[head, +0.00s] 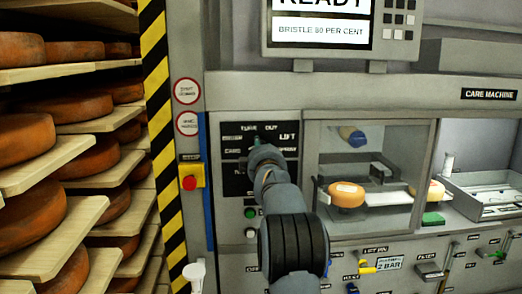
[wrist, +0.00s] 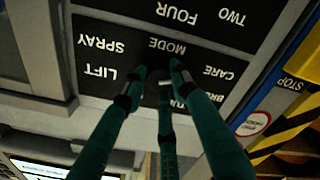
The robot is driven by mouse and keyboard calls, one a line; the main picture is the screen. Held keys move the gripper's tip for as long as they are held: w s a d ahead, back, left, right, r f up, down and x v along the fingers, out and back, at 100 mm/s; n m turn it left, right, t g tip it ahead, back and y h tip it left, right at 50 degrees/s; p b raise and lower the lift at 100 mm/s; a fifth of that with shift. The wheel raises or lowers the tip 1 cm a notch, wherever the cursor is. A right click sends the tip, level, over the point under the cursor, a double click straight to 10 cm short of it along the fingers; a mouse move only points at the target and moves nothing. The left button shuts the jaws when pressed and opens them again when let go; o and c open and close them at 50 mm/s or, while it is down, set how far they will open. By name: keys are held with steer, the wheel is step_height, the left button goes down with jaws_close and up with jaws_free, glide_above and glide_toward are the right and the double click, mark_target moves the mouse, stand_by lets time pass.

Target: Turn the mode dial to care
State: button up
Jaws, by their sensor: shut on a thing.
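The mode dial is on a black label panel (head: 232,168), with TURN OUT above, LIFT and SPRAY to the right, and CARE to the lower left. My gripper (head: 257,143) is in front of the dial and hides it in the head view. In the upside-down wrist view, the teal fingers of my gripper (wrist: 160,76) close around the dial just below the word MODE. The CARE label (wrist: 221,72) is to the right of the fingers there. The fingers cover most of the dial, and I cannot tell where its pointer is.
A red stop button (head: 189,183) sits left of the panel, beside a striped post (head: 156,80). Above is a screen (head: 320,30) reading READY. A glazed chamber right of my arm holds a cheese wheel (head: 346,195). Levers line the front below.

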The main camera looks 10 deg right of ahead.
steer(key=shift+d+f, duration=0.15)
steer(key=shift+f, duration=0.15)
steer(key=o, duration=1.1)
steer(key=shift+r, duration=0.15)
steer(key=s, duration=0.8)
steer(key=s+a, duration=0.1)
steer(key=s, duration=0.3)
steer(key=shift+a, duration=0.1)
